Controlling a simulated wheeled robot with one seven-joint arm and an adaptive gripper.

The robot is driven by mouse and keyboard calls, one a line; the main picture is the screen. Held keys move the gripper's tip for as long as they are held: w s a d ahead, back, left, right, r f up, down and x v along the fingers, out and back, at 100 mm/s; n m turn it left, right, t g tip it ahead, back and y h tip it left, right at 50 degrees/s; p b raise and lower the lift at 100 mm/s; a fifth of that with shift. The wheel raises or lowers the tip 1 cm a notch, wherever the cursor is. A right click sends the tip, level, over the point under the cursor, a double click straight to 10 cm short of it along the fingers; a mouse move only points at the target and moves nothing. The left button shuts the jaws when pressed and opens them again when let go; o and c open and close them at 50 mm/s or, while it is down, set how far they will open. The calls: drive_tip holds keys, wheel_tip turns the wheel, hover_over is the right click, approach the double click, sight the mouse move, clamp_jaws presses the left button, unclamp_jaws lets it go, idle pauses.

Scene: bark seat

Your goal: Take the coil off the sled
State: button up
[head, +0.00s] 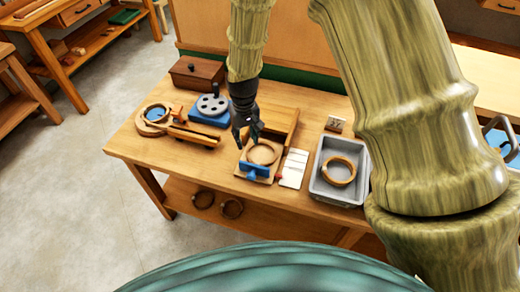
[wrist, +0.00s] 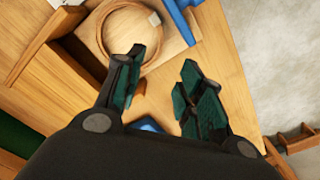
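The coil, a thin tan wooden ring (head: 274,146), lies flat on the sled, a pale square wooden board (head: 245,157) with a blue bar (head: 254,169) at its front edge. In the wrist view the coil (wrist: 103,48) lies on the sled (wrist: 172,42) at the upper left, and the blue bar (wrist: 179,18) is at the top. My gripper (head: 247,138) is open and empty, just above the sled's back left side. In the wrist view one fingertip of my gripper (wrist: 162,60) overlaps the coil's near rim; I cannot tell if it touches.
A grey bin (head: 318,190) to the right holds another ring (head: 339,171). A wooden block (head: 283,122) stands behind the sled, and a white card (head: 294,168) lies right of it. A blue fixture (head: 207,108) and wooden parts (head: 194,135) stand to the left.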

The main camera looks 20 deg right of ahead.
sight(249, 157)
drive_tip(key=f, duration=0.1)
drive_tip(key=d+f, duration=0.1)
drive_tip(key=f, duration=0.1)
drive_tip(key=shift+s+f+p, duration=0.1)
drive_tip(key=shift+f+p, duration=0.15)
drive_tip(key=shift+p, duration=0.1)
drive_tip(key=shift+a+f+p, duration=0.2)
drive_tip(key=shift+f+p, duration=0.75)
drive_tip(key=shift+f, duration=0.6)
drive_tip(key=shift+f+p, duration=0.35)
drive_tip(key=shift+f, duration=1)
clamp_jaws()
